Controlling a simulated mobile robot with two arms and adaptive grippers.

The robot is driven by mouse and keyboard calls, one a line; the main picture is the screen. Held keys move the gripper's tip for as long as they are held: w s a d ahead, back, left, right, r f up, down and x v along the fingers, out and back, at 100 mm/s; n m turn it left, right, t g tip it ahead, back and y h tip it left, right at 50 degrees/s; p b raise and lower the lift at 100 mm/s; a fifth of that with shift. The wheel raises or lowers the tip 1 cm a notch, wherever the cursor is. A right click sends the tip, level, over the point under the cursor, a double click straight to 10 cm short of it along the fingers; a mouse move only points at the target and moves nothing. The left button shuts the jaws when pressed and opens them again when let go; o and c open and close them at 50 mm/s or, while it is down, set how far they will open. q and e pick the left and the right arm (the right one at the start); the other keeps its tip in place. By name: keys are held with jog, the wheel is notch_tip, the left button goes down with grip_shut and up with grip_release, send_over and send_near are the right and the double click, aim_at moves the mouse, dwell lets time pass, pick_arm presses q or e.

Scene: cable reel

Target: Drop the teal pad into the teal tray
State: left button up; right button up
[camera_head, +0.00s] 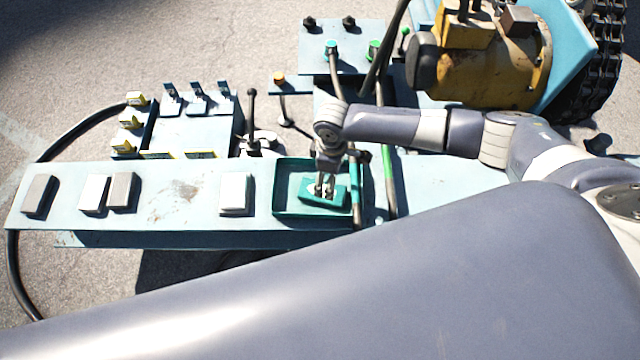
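The teal pad (340,199) is a small flat block. It lies in or just over the teal tray (283,211), inside its rim as seen from above. The tray is a shallow, dark-teal-edged box on the pale bench. My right arm comes in from the right and my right gripper (325,189) points down with its fingertips at the middle of the pad. The fingers are close together, and I cannot tell whether they grip the pad or only touch it. I cannot tell whether the pad rests on the tray floor. My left gripper is not in view.
Grey and white blocks, including a white one (235,193), lie on the bench left of the tray. An upright lever (252,115) stands behind. A yellow motor (490,62) is at the back right.

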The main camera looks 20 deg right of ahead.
notch_tip(320, 180, up, 12)
jog(key=shift+f, duration=0.15)
dwell(0.6)
